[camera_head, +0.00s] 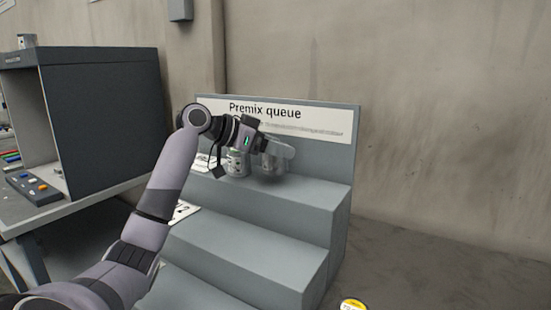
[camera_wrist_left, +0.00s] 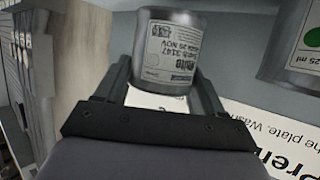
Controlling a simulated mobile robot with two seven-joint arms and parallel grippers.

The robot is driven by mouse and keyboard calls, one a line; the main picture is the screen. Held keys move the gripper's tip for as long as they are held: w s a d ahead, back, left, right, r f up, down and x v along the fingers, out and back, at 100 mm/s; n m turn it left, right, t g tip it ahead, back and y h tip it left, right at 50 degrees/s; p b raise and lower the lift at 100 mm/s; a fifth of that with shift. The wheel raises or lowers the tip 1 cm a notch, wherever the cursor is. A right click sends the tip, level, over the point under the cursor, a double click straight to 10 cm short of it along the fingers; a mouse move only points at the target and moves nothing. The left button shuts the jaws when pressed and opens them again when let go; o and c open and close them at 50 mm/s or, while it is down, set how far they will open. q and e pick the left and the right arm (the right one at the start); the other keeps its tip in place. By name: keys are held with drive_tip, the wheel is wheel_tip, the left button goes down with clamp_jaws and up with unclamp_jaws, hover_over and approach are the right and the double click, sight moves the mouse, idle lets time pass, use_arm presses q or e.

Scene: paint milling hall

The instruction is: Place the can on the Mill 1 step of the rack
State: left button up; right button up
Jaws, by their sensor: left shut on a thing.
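The grey stepped rack (camera_head: 250,205) stands against the wall, with a sign reading "Premix queue" on its back panel. My left gripper (camera_head: 277,150) is at the top step, its fingers pointing right. It is shut on a grey metal can (camera_head: 272,164) with a white printed label. In the left wrist view the same can (camera_wrist_left: 168,50) sits between the two fingers. Whether it touches the step is unclear. A second can (camera_head: 237,163) with a green mark stands beside it on the top step. My arm hides the left ends of the steps, and no "Mill 1" wording is readable. My right gripper is not in view.
White cards (camera_head: 184,211) lie at the left of the steps, partly covered by my arm. The middle and right of the lower steps are bare. A dark booth (camera_head: 105,115) and a button panel (camera_head: 38,188) stand left. A yellow-rimmed round item (camera_head: 352,304) is at the bottom edge.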

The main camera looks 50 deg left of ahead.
use_arm(q)
wheel_tip(320, 180, down, 2)
drive_tip(key=shift+f, duration=0.2)
drive_tip(key=shift+f, duration=0.2)
drive_tip(key=o, duration=1.2)
